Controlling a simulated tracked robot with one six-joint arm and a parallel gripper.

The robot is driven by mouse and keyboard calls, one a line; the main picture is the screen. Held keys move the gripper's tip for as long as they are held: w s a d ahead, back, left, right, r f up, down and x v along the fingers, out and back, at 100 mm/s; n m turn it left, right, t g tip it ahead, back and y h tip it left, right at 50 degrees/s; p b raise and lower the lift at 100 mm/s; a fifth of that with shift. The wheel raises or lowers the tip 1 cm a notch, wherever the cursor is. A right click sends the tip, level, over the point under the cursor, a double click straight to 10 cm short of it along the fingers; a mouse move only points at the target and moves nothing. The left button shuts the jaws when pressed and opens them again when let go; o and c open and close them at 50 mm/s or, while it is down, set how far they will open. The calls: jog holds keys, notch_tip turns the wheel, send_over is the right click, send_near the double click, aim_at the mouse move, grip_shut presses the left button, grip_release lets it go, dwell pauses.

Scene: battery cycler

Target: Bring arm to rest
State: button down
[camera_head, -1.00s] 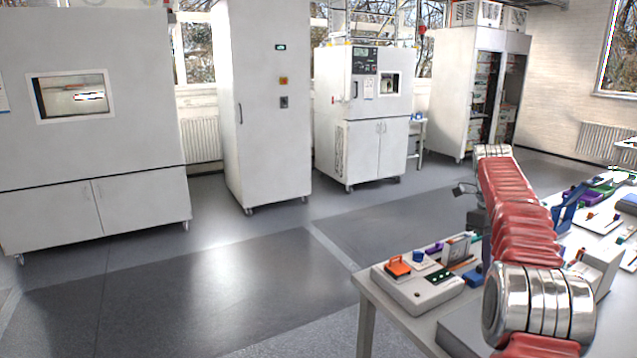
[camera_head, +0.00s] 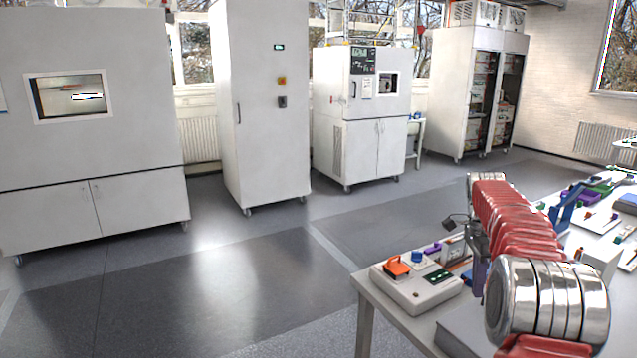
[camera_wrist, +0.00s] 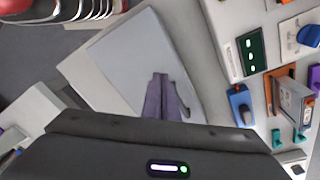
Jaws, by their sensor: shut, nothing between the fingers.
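My red, ribbed arm with silver joint rings reaches over the bench at the right of the head view, and its far end is bent downward. My gripper (camera_wrist: 160,79) shows in the wrist view as two grey-purple fingers pressed together, with nothing between them. It points over a flat, plain grey surface (camera_wrist: 116,58); whether it touches that surface I cannot tell. In the head view the fingertips are not clear against the arm.
The white bench (camera_head: 378,299) carries a tester box (camera_head: 415,292) with an orange clamp (camera_head: 396,267), left of my arm. A blue part (camera_wrist: 240,105) and a battery cell (camera_wrist: 294,101) show in the wrist view. Tall cabinets (camera_head: 262,130) stand behind; the floor (camera_head: 190,290) at left is clear.

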jog(key=s+a+n, duration=0.1)
jog(key=a+n, duration=0.1)
jog(key=s+a+n, duration=0.2)
jog(key=s+a+r+n+t, duration=0.1)
jog(key=s+n, duration=0.1)
jog(key=n, duration=0.1)
jog(key=shift+s+a, duration=0.15)
jog(key=shift+a, duration=0.25)
jog(key=s+a+r+n+t, duration=0.1)
jog(key=s+a+n, duration=0.3)
jog(key=s, duration=0.6)
jog(key=s+a+r+n+t, duration=0.1)
jog(key=s+a+n+t, duration=0.2)
jog(key=s+a, duration=0.5)
jog(key=s+a+r+n+t+y, duration=0.1)
jog(key=s+a+n, duration=0.4)
jog(key=s, duration=0.6)
jog(key=shift+s+a+n+t, duration=0.3)
jog(key=shift+a+t, duration=0.1)
jog(key=shift+a, duration=0.3)
jog(key=shift+r, duration=0.1)
